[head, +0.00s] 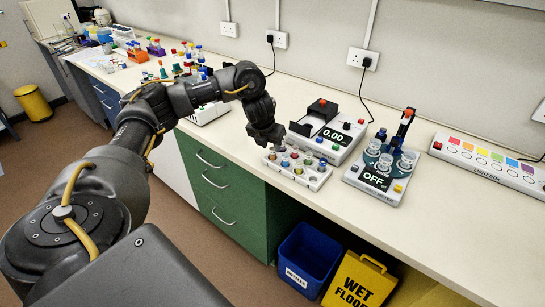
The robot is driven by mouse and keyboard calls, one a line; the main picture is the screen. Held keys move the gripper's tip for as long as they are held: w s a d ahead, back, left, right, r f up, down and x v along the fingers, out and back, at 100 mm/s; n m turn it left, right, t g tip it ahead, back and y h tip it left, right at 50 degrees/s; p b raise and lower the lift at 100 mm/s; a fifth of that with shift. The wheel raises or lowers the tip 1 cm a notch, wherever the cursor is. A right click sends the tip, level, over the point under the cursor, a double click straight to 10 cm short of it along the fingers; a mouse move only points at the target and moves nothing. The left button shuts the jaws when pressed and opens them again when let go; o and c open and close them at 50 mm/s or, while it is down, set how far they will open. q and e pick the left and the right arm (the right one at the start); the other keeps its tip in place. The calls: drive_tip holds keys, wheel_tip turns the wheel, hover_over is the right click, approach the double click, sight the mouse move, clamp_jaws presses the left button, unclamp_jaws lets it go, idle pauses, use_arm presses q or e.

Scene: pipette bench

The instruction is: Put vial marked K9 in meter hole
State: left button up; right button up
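A white rack (316,184) with several capped vials (296,163) in it stands near the front edge of the bench. The lettering on the vials is too small to read, so I cannot tell which is K9. A meter (334,134) showing 0.00 stands just behind the rack, with a dark recessed part and buttons. I cannot make out its hole. My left gripper (268,139) points down at the back left corner of the rack, above the bench. Its fingers are dark and small, and I cannot tell whether they hold anything. My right gripper is not in view.
A device (376,180) reading OFF, with clear cups, stands right of the rack. A strip with coloured squares (487,163) lies further right. Bottles and racks (187,62) crowd the back left. A blue bin (308,262) and wet floor sign (358,281) stand below.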

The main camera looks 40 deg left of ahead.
sight(272, 149)
use_arm(q)
drive_tip(key=x, duration=0.3)
drive_tip(key=shift+w+f, duration=0.15)
drive_tip(key=shift+f, duration=0.2)
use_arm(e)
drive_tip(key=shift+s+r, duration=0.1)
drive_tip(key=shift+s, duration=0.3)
use_arm(q)
drive_tip(key=shift+r, duration=0.1)
clamp_jaws()
